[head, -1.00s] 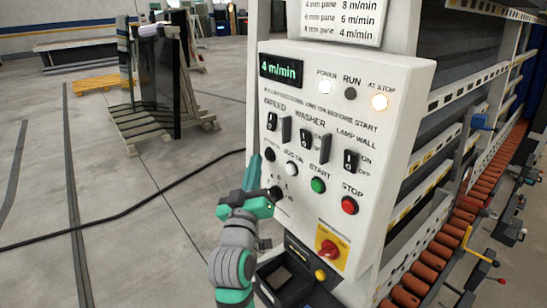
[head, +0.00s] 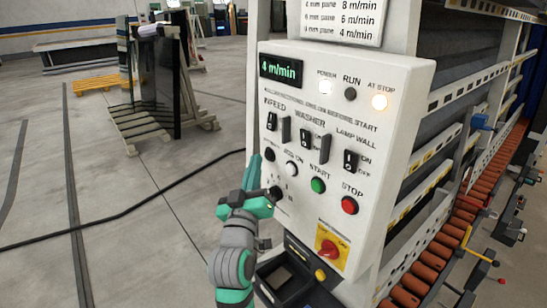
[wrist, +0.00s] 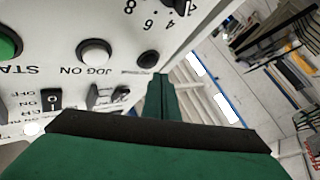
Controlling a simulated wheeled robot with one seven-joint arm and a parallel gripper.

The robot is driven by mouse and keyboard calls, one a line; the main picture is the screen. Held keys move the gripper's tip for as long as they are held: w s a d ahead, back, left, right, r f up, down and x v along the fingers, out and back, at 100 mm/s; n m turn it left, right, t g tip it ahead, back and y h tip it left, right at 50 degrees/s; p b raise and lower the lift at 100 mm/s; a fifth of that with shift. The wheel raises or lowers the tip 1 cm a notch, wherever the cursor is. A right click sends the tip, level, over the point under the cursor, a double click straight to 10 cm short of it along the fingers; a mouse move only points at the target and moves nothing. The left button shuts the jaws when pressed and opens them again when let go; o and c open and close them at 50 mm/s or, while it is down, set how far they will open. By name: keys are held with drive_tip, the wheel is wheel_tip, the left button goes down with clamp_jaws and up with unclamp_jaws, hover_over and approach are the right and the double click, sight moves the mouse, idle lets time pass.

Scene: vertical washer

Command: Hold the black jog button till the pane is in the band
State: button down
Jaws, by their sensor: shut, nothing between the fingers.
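The black jog button (head: 271,154) is on the white control panel (head: 400,90), at the left end of the button row. In the wrist view the black button (wrist: 148,58) is right of the white JOG ON button (wrist: 95,52). My gripper (head: 255,163) is shut and empty. Its fingertip is beside the black button, just left of and below it in the head view. In the wrist view the green fingertip (wrist: 160,80) is close under the button's edge; I cannot tell whether they touch. No pane or band is clearly visible in the washer.
Green START (head: 318,185), red STOP (head: 349,205) and a red-yellow main switch (head: 331,248) are on the same panel. A black selector knob (head: 277,193) is close to my gripper. The POWER and AT STOP (head: 379,102) lamps are lit; RUN is dark. The display reads 4 m/min.

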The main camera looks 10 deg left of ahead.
drive_tip(key=shift+w+d, duration=0.1)
idle(0.7)
drive_tip(key=shift+w+d, duration=0.2)
drive_tip(key=shift+w, duration=0.1)
